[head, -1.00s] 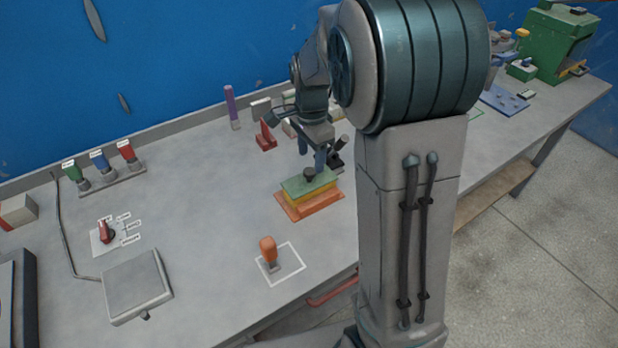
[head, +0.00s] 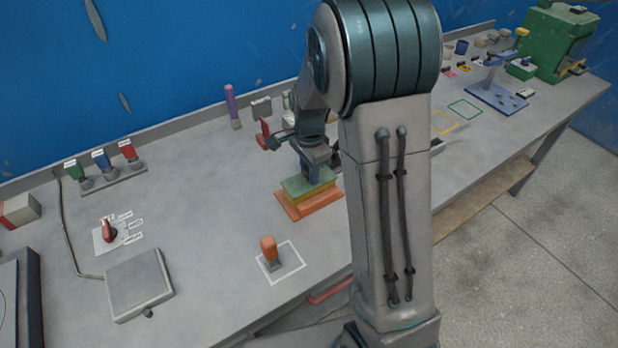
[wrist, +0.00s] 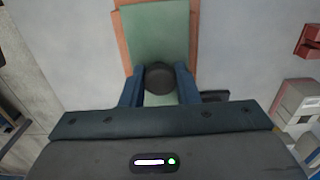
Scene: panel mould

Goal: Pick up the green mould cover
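The green mould cover (head: 297,185) lies flat on top of the yellow and orange mould. In the wrist view the cover (wrist: 158,32) fills the upper middle, with its dark round knob (wrist: 159,76) near the fingers. My gripper (wrist: 160,72) points down over the cover, one blue finger on each side of the knob. The fingers are apart and very close to the knob; whether they press on it is unclear. In the head view my gripper (head: 313,172) is right above the cover and hides the knob.
The orange mould base (head: 300,210) rests on the grey bench. An orange-handled stamp (head: 268,250) stands in a white outline in front. A red object (head: 264,134) and a purple stick (head: 231,106) stand behind to the left.

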